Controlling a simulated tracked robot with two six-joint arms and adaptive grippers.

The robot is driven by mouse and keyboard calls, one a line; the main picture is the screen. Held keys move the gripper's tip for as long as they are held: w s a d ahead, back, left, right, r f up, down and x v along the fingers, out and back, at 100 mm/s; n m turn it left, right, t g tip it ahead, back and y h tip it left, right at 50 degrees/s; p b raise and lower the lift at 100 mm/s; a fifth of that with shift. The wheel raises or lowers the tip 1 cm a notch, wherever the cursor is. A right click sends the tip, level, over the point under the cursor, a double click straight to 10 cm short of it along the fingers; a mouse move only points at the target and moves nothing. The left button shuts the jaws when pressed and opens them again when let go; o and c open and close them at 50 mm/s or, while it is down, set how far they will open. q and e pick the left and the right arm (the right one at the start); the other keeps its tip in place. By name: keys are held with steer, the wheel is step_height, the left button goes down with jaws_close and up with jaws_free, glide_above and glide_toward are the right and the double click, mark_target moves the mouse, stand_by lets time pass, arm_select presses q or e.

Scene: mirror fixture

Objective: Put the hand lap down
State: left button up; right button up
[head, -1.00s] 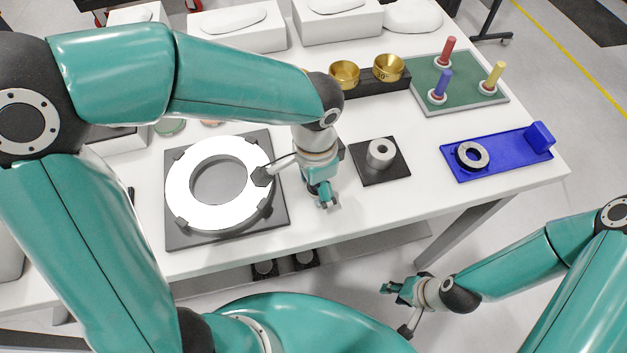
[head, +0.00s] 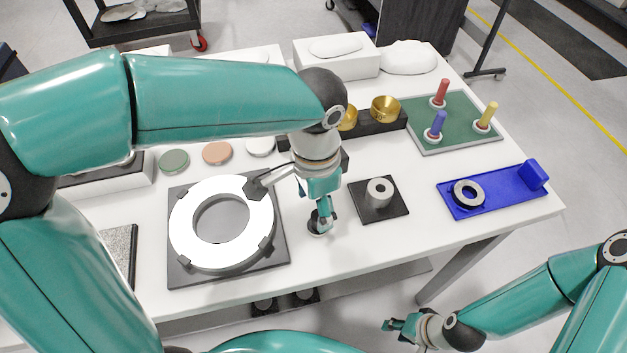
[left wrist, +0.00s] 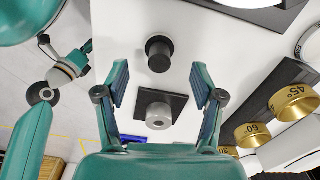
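The hand lap, which I take to be the dark round piece with a knob-like top, stands on the white table (head: 365,240) below my left gripper (head: 322,212). In the head view the gripper partly covers the hand lap (head: 317,229). In the left wrist view the hand lap (left wrist: 159,54) stands upright, just past the tips and between the spread fingers of my left gripper (left wrist: 160,75). Both fingers are apart from it with clear gaps. My right gripper (head: 394,325) is off the table's front edge, too small to tell its opening.
A ring-shaped fixture (head: 182,222) is left of the hand lap. A black square plate (head: 397,209) with a metal cylinder (head: 379,193) is to the right. A blue tray (head: 508,190), brass cups (head: 385,108) and a green peg board (head: 450,132) lie beyond.

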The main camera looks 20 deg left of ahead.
mark_target(315, 215)
arm_select(q)
step_height(315, 215, up, 6)
steer(key=shift+f, duration=0.25)
stand_by(0.5)
